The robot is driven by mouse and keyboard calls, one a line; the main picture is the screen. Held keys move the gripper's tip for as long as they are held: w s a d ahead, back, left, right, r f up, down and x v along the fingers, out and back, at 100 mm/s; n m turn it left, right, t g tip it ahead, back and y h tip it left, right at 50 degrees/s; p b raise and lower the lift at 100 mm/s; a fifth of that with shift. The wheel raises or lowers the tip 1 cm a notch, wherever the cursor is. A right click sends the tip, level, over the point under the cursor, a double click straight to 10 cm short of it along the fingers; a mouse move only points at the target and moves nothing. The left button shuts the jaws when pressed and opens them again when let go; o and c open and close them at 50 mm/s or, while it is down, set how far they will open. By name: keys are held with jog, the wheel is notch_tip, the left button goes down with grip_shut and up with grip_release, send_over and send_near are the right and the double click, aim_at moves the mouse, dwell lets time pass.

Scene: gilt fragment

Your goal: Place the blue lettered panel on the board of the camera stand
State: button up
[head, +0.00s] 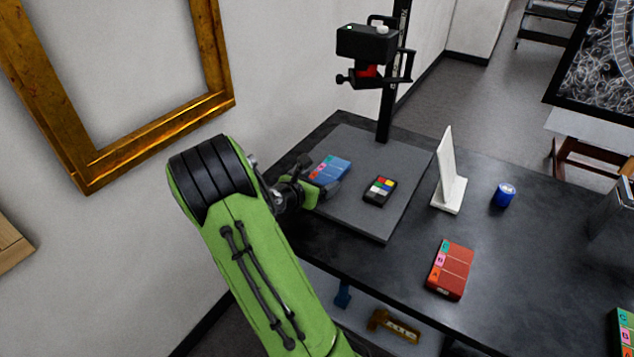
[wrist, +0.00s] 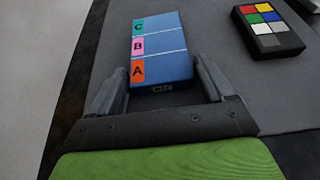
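The blue lettered panel (head: 330,169) lies flat on the left part of the grey board (head: 358,212) of the camera stand. In the wrist view the panel (wrist: 165,48) shows colored tabs lettered C, B and A. My gripper (wrist: 168,82) is at the panel's near end. Its two fingers are spread apart, one on each side of that end, with a visible gap beside the panel at least on the right. In the head view my gripper (head: 322,189) is partly hidden by my arm. The stand's black column (head: 392,90) carries a camera (head: 366,44) above the board.
A color checker (head: 380,191) lies on the board right of the panel. A white upright plate (head: 446,175), a blue can (head: 504,195) and a red lettered panel (head: 451,270) stand or lie on the dark table (head: 400,275). A gilt frame (head: 160,130) is at the left wall.

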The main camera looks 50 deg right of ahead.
jog(key=shift+o, duration=1.3)
